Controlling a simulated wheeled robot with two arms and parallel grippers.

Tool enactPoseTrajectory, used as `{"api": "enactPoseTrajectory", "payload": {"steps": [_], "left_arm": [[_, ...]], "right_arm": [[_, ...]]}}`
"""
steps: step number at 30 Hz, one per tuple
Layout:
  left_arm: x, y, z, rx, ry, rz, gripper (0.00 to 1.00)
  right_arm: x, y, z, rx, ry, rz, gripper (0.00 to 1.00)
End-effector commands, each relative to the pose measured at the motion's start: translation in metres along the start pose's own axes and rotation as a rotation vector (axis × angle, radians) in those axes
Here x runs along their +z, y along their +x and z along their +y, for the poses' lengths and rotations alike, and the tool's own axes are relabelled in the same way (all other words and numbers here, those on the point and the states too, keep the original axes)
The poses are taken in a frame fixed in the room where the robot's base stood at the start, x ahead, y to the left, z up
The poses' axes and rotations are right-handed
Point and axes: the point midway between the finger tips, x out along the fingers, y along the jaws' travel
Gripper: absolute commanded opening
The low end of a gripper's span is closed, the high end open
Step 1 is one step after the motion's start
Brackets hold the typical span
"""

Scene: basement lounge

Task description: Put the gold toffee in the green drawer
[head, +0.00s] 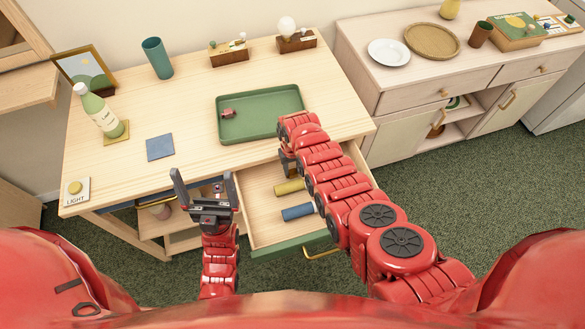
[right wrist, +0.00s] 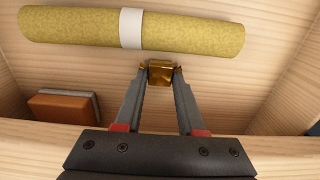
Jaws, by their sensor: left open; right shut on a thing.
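The gold toffee (right wrist: 161,73) is between the fingertips of my right gripper (right wrist: 160,75), which is shut on it. It is above or at the wooden floor of the open green drawer, beside a yellow roll; I cannot tell whether it touches the floor. In the head view the drawer's green front (head: 290,247) is pulled out from the table, and my right gripper (head: 288,162) reaches in at its back; my right arm hides the toffee. My left gripper (head: 203,185) is open and empty, left of the drawer.
The drawer holds a yellow roll (head: 289,187), a blue roll (head: 297,212) and an orange-brown block (right wrist: 62,108). On the table (head: 190,100) stand a green tray (head: 262,133) with a small reddish piece, a bottle (head: 100,114) and a teal cup (head: 157,58).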

Motion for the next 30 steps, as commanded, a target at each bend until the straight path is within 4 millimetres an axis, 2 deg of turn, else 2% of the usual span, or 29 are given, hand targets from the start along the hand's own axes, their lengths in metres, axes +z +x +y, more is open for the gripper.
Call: {"api": "enactPoseTrajectory", "payload": {"steps": [2,3,7,20,30], "left_arm": [[0.001,-0.004,0.0,0.0,0.0,0.0,1.0],[0.001,-0.003,0.0,0.0,0.0,0.0,1.0],[0.0,-0.002,0.0,0.0,0.0,0.0,1.0],[0.0,0.001,0.0,0.0,0.0,0.0,1.0],[-0.001,0.005,0.0,0.0,0.0,0.0,1.0]], "right_arm": [[0.0,0.004,0.0,0.0,0.0,0.0,0.0],[0.0,0.003,0.0,0.0,0.0,0.0,0.44],[0.0,0.002,0.0,0.0,0.0,0.0,0.67],[-0.001,-0.003,0.0,0.0,0.0,0.001,0.68],[0.001,-0.032,0.0,0.0,0.001,0.001,0.68]]}}
